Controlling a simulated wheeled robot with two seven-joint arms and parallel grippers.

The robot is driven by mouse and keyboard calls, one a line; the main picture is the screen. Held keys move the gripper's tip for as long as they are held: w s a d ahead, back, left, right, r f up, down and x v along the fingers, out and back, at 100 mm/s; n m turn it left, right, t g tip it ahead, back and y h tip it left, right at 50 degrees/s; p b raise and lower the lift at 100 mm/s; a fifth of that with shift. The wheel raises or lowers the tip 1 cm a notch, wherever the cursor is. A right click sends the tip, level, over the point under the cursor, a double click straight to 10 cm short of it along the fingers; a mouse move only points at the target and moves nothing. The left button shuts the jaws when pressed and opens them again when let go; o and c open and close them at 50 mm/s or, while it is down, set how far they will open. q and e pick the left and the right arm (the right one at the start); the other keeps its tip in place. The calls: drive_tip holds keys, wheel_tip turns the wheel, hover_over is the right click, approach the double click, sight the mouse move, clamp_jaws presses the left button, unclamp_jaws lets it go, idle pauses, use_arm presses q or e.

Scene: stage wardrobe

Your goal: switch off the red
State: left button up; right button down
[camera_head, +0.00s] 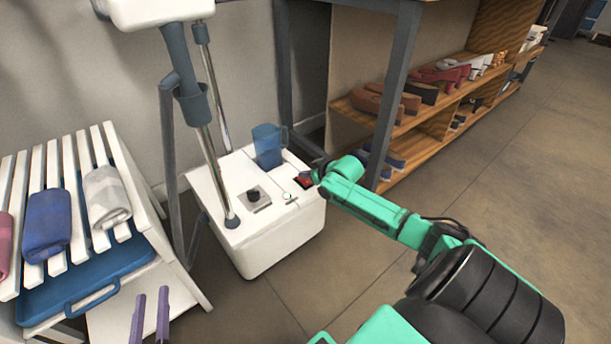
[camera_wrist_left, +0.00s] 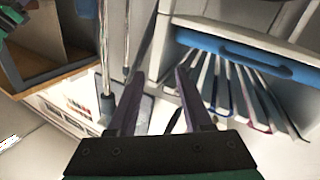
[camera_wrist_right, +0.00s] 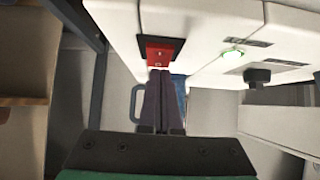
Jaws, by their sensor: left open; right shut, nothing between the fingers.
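A red rocker switch (camera_head: 304,181) in a dark frame sits on top of the white steamer base (camera_head: 268,248), partly covered by my right gripper. In the right wrist view the red switch (camera_wrist_right: 159,53) is just beyond the fingertips of my right gripper (camera_wrist_right: 160,73). That gripper is shut and empty, its tips at or very near the switch edge; I cannot tell if they touch. A small light (camera_wrist_right: 232,53) beside the switch glows green. My left gripper (camera_head: 151,295) is open and empty, low at the left, away from the switch. It also shows in the left wrist view (camera_wrist_left: 158,85).
A black knob (camera_head: 254,195) and a blue jug (camera_head: 268,146) are on the base, beside the steamer poles. A slatted white rack (camera_head: 100,165) with rolled cloths and a blue tray (camera_head: 95,280) stands left. A shoe shelf (camera_head: 430,112) stands behind right. The floor at right is clear.

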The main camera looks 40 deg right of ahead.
use_arm(q)
drive_tip(key=shift+w+a+r+t, duration=0.1)
drive_tip(key=shift+w+r+t, duration=0.2)
drive_tip(key=shift+r, duration=0.4)
drive_tip(key=shift+w+r+t, duration=0.2)
drive_tip(key=shift+w+r, duration=0.1)
drive_tip(key=shift+r, duration=0.35)
use_arm(e)
drive_tip(key=shift+f, duration=0.15)
drive_tip(key=shift+w+f+g+p, duration=0.15)
drive_tip(key=shift+g+p, duration=0.15)
drive_tip(key=shift+p, duration=0.25)
use_arm(q)
drive_tip(key=s+f+g, duration=0.3)
drive_tip(key=s+f, duration=0.2)
drive_tip(key=f, duration=0.4)
drive_tip(key=shift+d, duration=0.25)
use_arm(e)
drive_tip(key=shift+f, duration=0.1)
drive_tip(key=shift+w+r+b, duration=0.2)
drive_tip(key=shift+w+b, duration=0.25)
drive_tip(key=shift+w, duration=0.3)
use_arm(q)
drive_tip(key=shift+f, duration=0.35)
drive_tip(key=shift+r, duration=0.1)
